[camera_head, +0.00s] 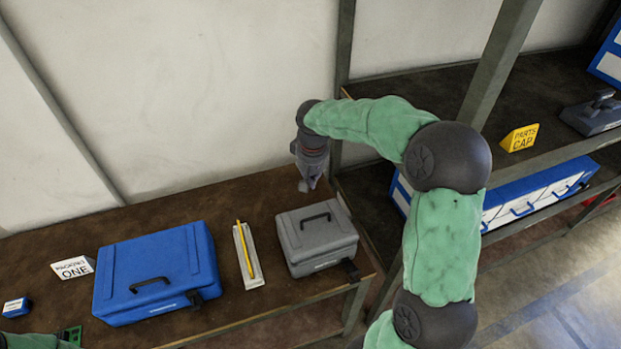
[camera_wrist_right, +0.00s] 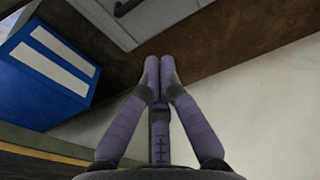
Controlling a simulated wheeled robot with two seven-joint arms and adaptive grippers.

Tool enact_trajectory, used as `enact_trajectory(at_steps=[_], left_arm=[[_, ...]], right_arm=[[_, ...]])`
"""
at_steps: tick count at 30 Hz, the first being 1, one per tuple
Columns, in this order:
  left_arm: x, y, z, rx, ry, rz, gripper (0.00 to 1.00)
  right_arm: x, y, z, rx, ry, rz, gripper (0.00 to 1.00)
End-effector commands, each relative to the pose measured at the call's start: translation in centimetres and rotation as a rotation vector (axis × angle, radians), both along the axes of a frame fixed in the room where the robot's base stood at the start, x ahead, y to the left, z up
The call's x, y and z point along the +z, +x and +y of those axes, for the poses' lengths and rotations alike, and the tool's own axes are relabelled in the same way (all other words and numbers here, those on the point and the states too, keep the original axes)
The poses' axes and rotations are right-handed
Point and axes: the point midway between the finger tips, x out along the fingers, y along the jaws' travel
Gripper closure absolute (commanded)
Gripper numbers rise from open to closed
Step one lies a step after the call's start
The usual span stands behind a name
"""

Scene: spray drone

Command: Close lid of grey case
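The grey case (camera_head: 322,246) stands on the brown workbench, toward its right end. Its lid lies down flat on the body, with a dark handle on top; the latch state is too small to tell. Part of the case also shows at the top of the right wrist view (camera_wrist_right: 150,22). My right gripper (camera_head: 308,184) points down just behind the case, apart from it. Its fingertips meet in the right wrist view (camera_wrist_right: 160,72) with nothing between them. A bit of my left arm shows at the lower left edge, but its gripper is not visible.
On the workbench (camera_head: 262,200), a white tray with a yellow pencil (camera_head: 245,250) lies left of the grey case. A blue case (camera_head: 158,270) and a white sign (camera_head: 73,268) stand further left. A shelf with blue-and-white drawers (camera_head: 535,192) is right, beyond a metal post.

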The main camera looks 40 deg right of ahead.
Motion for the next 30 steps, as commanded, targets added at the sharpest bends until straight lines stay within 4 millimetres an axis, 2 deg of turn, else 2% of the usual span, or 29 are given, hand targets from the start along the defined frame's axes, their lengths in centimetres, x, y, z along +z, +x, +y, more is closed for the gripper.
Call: enact_trajectory(at_steps=[1,6,10,13,21,30], left_arm=[[-0.4,0.0,0.0,0.000,0.000,-0.001,0.60],[-1.0,0.1,0.0,0.001,0.000,-0.002,0.60],[-1.4,0.1,0.0,0.000,0.000,-0.001,0.60],[-1.7,0.1,0.0,0.000,0.000,-0.001,0.60],[-2.1,0.1,0.0,0.000,0.000,-0.001,0.60],[-2.0,0.1,0.0,0.000,0.000,-0.001,0.60]], right_arm=[[-1.4,0.0,0.0,0.000,0.001,0.004,1.00],[-4.6,0.3,0.0,-0.001,0.002,0.003,1.00],[-6.7,0.4,-0.2,-0.001,0.001,0.003,1.00],[-7.7,-0.7,0.2,0.000,0.001,0.002,1.00],[-9.1,-1.9,0.6,-0.001,0.000,-0.001,1.00],[-9.2,-2.0,0.6,-0.001,0.000,-0.001,1.00]])
